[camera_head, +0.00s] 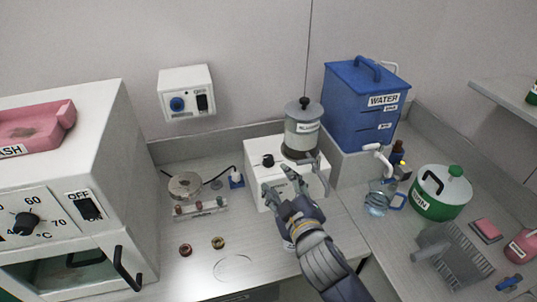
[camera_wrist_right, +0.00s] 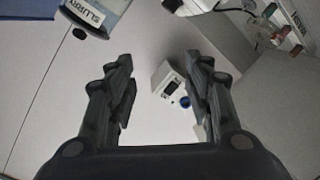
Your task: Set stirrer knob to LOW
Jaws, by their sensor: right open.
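The stirrer is a white box (camera_head: 255,190) on the bench with a grey slurry vessel (camera_head: 301,140) on top. A black knob (camera_head: 268,160) sits on the box, left of the vessel; its setting is too small to read. My right gripper (camera_head: 282,183) is open and empty in front of the box, below the knob in the head view, and hides part of the box. In the right wrist view the open fingers (camera_wrist_right: 160,85) have nothing between them, and the slurry vessel (camera_wrist_right: 92,10) shows at the upper left. My left gripper is not in view.
A wall box (camera_head: 186,93) with a blue knob and black switch hangs behind; it also shows in the wrist view (camera_wrist_right: 168,80). A blue water tank (camera_head: 350,110) stands right, a white oven (camera_head: 110,150) left. Clear bench lies in front of the small rings (camera_head: 218,242).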

